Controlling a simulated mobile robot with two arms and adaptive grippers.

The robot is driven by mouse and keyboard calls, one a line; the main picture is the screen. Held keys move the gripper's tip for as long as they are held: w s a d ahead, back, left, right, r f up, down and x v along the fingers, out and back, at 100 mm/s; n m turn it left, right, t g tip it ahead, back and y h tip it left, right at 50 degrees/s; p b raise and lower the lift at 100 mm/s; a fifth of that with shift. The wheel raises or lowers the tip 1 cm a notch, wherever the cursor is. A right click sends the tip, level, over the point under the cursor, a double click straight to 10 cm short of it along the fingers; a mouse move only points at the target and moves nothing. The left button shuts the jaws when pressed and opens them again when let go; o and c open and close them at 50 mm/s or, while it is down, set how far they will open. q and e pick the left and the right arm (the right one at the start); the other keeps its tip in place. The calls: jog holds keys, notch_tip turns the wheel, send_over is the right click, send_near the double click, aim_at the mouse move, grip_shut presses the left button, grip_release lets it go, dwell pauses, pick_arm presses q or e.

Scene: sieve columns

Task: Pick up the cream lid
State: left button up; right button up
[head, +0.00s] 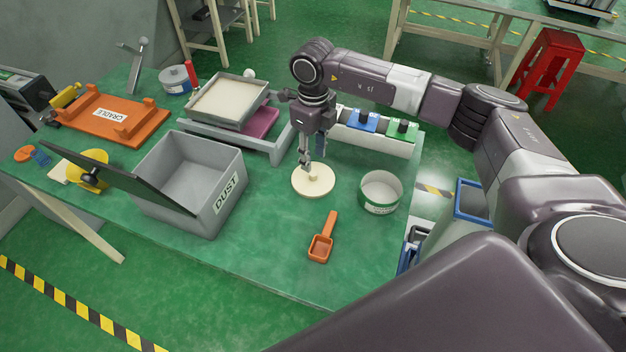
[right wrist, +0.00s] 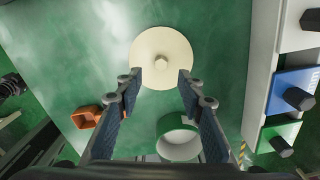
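The cream lid (head: 313,186) is a flat round disc with a small knob in its middle, lying on the green table. In the right wrist view the lid (right wrist: 160,42) is at the top centre, with its knob just beyond the fingertips. My right gripper (head: 310,165) points down over the lid; in its wrist view the gripper (right wrist: 158,86) has its two fingers spread, with nothing between them. I cannot tell the exact height of the fingertips above the knob.
An open round tub (head: 381,190) stands right of the lid, and an orange scoop (head: 321,245) lies in front. The grey dust box (head: 222,195) is at the left. Behind are a sieve tray (head: 230,100) and a white rack (head: 375,140) with blue and green blocks.

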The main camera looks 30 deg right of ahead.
aim_at(311, 173)
jog(key=f, duration=0.1)
jog(key=f+p, duration=0.1)
jog(key=f, duration=0.1)
jog(key=f+p, duration=0.1)
jog(key=f, duration=0.1)
jog(key=shift+w+a+f, duration=0.15)
jog(key=shift+w+f, duration=0.05)
jog(key=shift+w, duration=0.1)
jog(key=shift+f, duration=0.55)
jog(key=c, duration=0.9)
